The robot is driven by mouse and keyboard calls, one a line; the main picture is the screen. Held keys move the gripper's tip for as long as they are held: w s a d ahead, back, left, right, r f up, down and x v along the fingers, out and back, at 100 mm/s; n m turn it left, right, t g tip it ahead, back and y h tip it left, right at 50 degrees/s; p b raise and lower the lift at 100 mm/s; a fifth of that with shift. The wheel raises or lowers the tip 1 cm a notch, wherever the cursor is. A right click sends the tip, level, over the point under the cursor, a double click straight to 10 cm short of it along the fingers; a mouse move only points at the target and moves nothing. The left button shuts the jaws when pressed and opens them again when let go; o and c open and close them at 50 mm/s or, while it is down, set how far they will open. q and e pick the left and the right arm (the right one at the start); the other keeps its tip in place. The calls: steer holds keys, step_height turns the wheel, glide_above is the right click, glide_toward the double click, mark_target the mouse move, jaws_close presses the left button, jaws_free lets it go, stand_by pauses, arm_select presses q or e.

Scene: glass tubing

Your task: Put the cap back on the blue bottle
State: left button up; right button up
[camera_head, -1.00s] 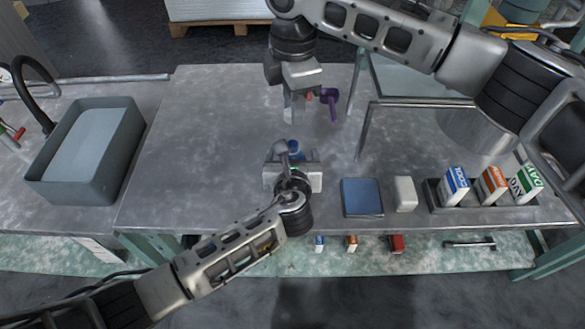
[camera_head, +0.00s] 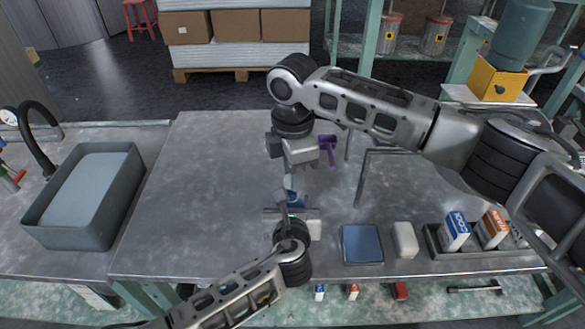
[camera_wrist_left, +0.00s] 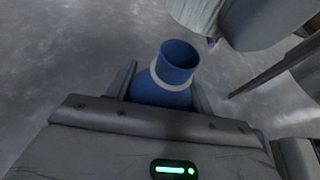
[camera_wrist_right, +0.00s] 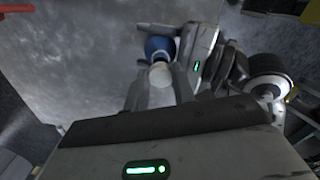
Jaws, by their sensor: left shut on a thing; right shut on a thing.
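The blue bottle (camera_head: 297,201) stands near the middle of the table, a white band around its shoulder. In the left wrist view the bottle (camera_wrist_left: 170,85) shows an uncapped, open neck. My left gripper (camera_head: 291,212) is shut on the bottle's body from the near side. My right gripper (camera_head: 288,186) is above and just behind the bottle, pointing down. In the right wrist view it is shut on a small pale round piece (camera_wrist_right: 160,74), which looks like the cap, with the bottle (camera_wrist_right: 156,46) just beyond it. The cap and the bottle neck look apart, but the exact gap cannot be told.
A purple object (camera_head: 328,152) is behind my right gripper. A blue flat box (camera_head: 362,244), a white block (camera_head: 405,240) and a tray with small cartons (camera_head: 456,231) are to the right. A grey basin (camera_head: 84,195) is at left. The table's left middle is clear.

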steer(key=shift+f, duration=0.2)
stand_by(0.4)
steer(key=shift+f, duration=0.85)
steer(key=shift+f, duration=0.5)
